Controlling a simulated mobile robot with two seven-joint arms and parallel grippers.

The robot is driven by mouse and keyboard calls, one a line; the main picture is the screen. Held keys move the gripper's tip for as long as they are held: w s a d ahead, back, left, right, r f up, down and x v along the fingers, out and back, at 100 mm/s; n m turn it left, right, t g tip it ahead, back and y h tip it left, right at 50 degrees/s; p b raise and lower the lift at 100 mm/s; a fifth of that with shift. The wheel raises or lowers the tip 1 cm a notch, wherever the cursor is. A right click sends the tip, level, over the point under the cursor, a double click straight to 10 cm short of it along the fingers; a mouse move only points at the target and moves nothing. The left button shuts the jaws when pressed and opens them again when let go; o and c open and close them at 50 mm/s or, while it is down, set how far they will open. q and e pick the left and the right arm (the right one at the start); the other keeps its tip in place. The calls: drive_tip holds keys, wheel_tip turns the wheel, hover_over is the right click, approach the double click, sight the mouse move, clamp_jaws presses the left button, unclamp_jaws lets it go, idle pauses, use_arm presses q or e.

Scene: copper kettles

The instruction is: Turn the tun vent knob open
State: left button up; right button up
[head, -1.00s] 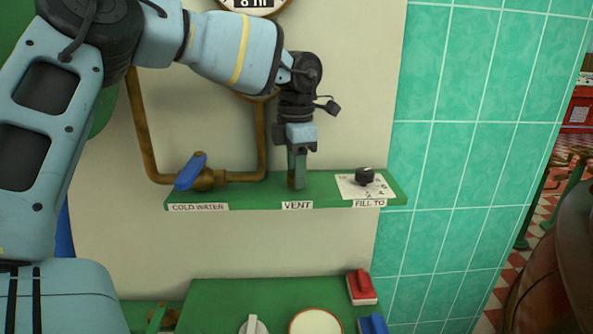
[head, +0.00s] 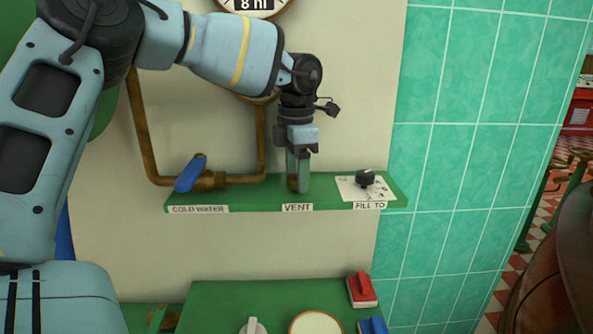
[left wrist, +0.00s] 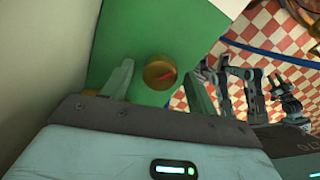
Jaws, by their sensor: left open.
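The vent knob (left wrist: 160,74) is a round brass knob with a red pointer mark, seen from above in the left wrist view on the green shelf. In the head view only a brown sliver of it (head: 292,183) shows above the VENT label (head: 297,207), mostly hidden by a finger. My left gripper (head: 299,187) points down at the shelf, over the knob. Its fingers are open, one on each side of the knob; in the left wrist view gaps show between knob and fingers. My right gripper is not seen.
The green shelf (head: 240,196) also bears a blue-handled cold water valve (head: 190,174) on copper pipe to the left and a black FILL TO knob (head: 365,178) on a white plate to the right. A lower green panel has a red switch (head: 361,289).

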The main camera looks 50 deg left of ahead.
use_arm(q)
wheel_tip(320, 180, up, 4)
drive_tip(key=shift+f, duration=0.1)
drive_tip(key=s+d+r, duration=0.1)
drive_tip(key=s+d, duration=0.9)
drive_tip(key=s, duration=0.2)
drive_tip(key=shift+s+d+b, duration=0.15)
drive_tip(key=shift+d+b, duration=0.05)
drive_tip(key=shift+b, duration=0.15)
idle(0.4)
